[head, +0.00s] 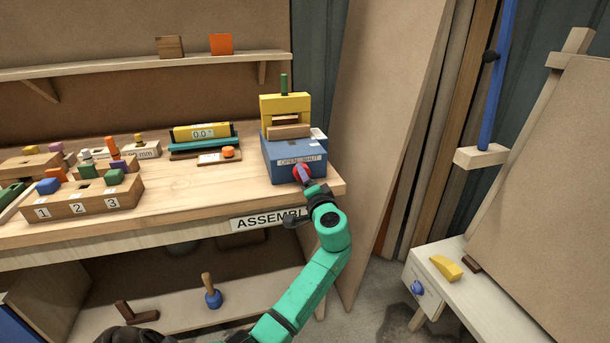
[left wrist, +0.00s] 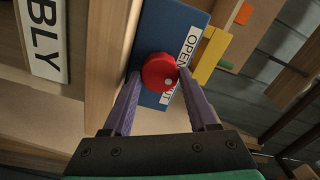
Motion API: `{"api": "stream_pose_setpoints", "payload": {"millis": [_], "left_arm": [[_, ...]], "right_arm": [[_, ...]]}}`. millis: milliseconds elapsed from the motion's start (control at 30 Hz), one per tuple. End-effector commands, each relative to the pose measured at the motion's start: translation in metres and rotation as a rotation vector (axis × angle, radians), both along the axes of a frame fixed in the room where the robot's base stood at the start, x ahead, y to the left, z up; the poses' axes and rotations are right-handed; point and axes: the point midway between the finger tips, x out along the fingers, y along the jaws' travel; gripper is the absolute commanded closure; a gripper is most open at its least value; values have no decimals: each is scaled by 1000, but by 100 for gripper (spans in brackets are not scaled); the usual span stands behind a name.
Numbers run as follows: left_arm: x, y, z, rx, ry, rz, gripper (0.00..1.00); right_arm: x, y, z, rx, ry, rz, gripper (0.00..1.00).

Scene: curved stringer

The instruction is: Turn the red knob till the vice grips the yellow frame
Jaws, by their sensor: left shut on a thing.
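The blue vice (head: 283,174) stands at the right end of the workbench, with an OPEN/SHUT label on its front. The yellow frame (head: 285,102) stands upright on top of it behind a wooden jaw bar (head: 289,132), with a green peg above. I cannot tell whether the jaws touch the frame. The red knob (head: 297,172) is on the vice's front, partly hidden by my left gripper (head: 303,175). In the left wrist view the red knob (left wrist: 158,72) sits between my two purple fingers, which are shut on its sides. A white dot shows on the knob, towards the label.
A teal device with a yellow display (head: 202,132) and an orange-buttoned block (head: 228,153) stand left of the vice. A numbered wooden block (head: 95,198) lies further left. A tall board (head: 385,110) leans at the right, close to the bench end.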

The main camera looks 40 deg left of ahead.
Motion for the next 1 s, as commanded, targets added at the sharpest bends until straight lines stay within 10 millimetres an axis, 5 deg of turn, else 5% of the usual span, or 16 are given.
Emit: {"api": "stream_pose_setpoints", "payload": {"millis": [867,900,967,1000], "left_arm": [[0,0,-3,109,162,0,97],[0,0,-3,109,162,0,37],[0,0,-3,109,162,0,15],[0,0,-2,108,161,0,11]], "right_arm": [[0,0,11,-1,0,-1,11],[0,0,11,-1,0,-1,11],[0,0,11,-1,0,-1,11],[0,0,11,-1,0,-1,11]]}}
